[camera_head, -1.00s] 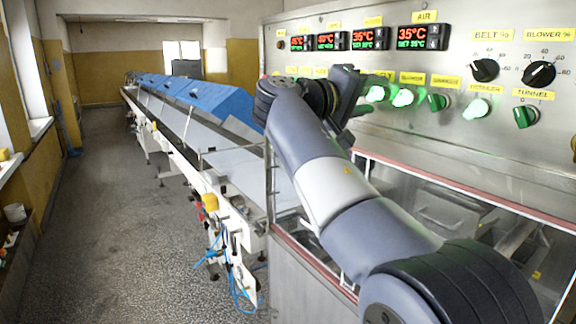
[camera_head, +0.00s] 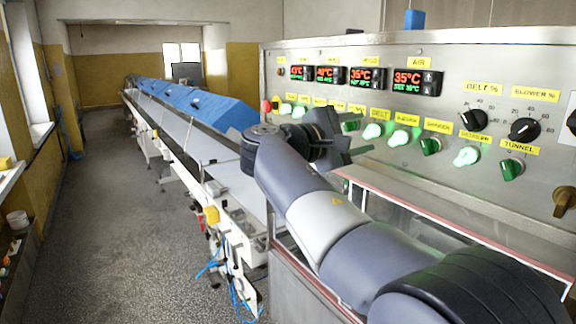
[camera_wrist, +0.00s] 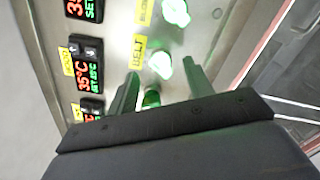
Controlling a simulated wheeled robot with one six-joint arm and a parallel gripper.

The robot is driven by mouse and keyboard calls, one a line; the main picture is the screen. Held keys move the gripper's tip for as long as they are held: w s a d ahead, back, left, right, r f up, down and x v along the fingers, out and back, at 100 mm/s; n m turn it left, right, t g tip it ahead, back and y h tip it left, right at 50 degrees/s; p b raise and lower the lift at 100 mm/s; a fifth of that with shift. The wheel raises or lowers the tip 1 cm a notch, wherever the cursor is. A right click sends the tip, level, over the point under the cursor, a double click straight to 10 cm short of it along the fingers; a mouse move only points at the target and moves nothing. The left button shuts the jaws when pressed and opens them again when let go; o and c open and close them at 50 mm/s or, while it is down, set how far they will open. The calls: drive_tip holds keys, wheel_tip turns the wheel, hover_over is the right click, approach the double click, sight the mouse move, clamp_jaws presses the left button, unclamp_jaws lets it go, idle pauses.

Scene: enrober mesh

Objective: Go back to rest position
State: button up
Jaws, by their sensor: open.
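My gripper (camera_head: 358,146) is in front of the steel control panel (camera_head: 455,75), below the temperature displays. In the wrist view its two fingers (camera_wrist: 163,85) are apart, with nothing held between them. A lit knob labelled BELT (camera_wrist: 160,66) shows between and beyond the fingertips. I cannot tell how far the fingertips are from the panel, but no contact is visible. The arm reaches up from the lower right. Part of the knob row is hidden behind the gripper in the head view.
The panel has several red-and-green displays (camera_head: 416,83), lit green knobs (camera_head: 466,156) and black dials (camera_head: 524,129). A glazed, red-edged machine housing (camera_head: 440,225) lies below. A long conveyor with blue covers (camera_head: 205,108) runs away at left. The floor (camera_head: 110,200) beside it is clear.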

drive_tip(key=b+v, duration=0.1)
drive_tip(key=v, duration=0.7)
drive_tip(key=shift+a+b, duration=0.2)
drive_tip(key=shift+b, duration=0.15)
drive_tip(key=shift+s+f, duration=0.1)
